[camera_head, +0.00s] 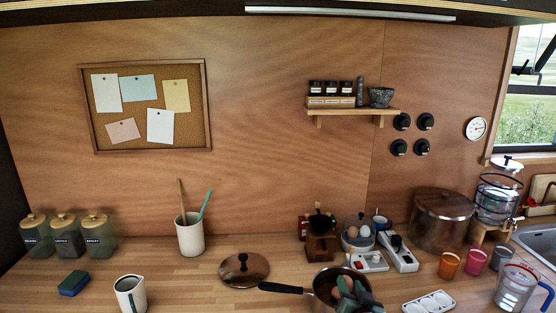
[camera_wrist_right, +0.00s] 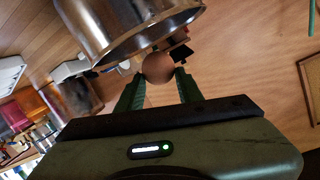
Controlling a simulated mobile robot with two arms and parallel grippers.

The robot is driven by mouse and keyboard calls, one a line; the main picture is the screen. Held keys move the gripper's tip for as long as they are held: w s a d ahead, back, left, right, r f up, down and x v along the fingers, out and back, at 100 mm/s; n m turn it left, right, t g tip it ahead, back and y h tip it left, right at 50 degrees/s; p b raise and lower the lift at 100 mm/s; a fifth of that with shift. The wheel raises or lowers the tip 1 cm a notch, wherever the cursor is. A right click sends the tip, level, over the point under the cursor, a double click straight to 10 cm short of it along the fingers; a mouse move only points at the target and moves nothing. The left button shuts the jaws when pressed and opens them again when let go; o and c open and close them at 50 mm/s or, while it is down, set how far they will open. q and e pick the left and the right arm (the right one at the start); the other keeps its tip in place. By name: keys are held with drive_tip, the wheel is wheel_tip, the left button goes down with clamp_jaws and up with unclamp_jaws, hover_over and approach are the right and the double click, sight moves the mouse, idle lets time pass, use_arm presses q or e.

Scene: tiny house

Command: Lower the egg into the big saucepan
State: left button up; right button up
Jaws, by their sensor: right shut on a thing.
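The big saucepan (camera_head: 322,288) is a steel pan with a black handle pointing left, at the front of the counter. It also shows in the right wrist view (camera_wrist_right: 110,25), its rim close to the egg. My right gripper (camera_head: 352,292) is over the pan's opening in the head view, shut on a brown egg. The egg (camera_wrist_right: 157,66) shows between the green fingertips in the right wrist view. It appears at the pan's mouth, near the rim; its exact height is hard to tell. The gripper hides part of the pan. My left gripper is out of view.
A grey bowl (camera_head: 352,243) with eggs, a coffee grinder (camera_head: 320,245) and white power strips (camera_head: 402,254) stand behind the pan. A round lid (camera_head: 244,280) lies left. A large pot (camera_head: 440,230) and coloured cups (camera_head: 449,266) are right. Counter around the blue sponge (camera_head: 74,283) is fairly clear.

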wheel_tip(320, 180, down, 4)
drive_tip(key=shift+f+b, duration=0.1)
drive_tip(key=shift+b, duration=1.15)
